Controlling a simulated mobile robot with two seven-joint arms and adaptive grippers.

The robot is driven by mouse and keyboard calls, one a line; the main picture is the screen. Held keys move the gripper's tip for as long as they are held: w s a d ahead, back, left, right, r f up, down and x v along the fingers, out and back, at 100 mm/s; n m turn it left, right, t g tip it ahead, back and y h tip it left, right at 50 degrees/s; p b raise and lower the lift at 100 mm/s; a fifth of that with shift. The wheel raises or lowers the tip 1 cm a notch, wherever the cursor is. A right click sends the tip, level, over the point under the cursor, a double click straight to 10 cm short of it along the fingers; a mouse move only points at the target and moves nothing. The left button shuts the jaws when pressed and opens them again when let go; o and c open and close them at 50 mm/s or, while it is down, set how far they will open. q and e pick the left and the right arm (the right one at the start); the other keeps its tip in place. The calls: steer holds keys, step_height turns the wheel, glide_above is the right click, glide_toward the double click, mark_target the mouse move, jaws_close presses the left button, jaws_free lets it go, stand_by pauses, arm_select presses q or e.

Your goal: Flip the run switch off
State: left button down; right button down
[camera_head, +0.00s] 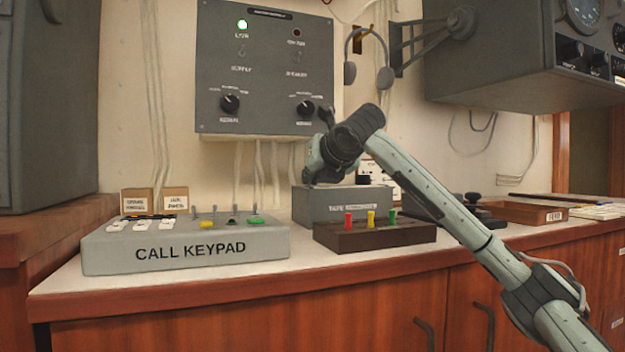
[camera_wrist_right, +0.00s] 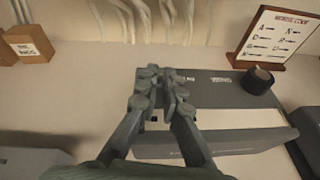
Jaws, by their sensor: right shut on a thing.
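A grey box (camera_head: 345,205) with lettering on its front stands on the counter against the wall. My right gripper (camera_head: 310,180) reaches down to its top at the left end. In the right wrist view the gripper's two fingertips (camera_wrist_right: 160,78) are closed together over the rear left of the grey box (camera_wrist_right: 215,92). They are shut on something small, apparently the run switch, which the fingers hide. I cannot read its label or position. A black knob (camera_wrist_right: 258,80) stands at the box's right end, clear of the fingers. My left gripper is out of view.
A call keypad (camera_head: 185,242) stands at left, and a dark block (camera_head: 375,236) with coloured pegs stands in front of the grey box. A wall panel (camera_head: 265,70) with a lit green lamp hangs above. A code card (camera_wrist_right: 278,38) stands behind the box.

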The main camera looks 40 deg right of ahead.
steer(key=c, duration=2)
jaws_free()
steer(key=v, duration=1.2)
steer(key=shift+s, duration=0.1)
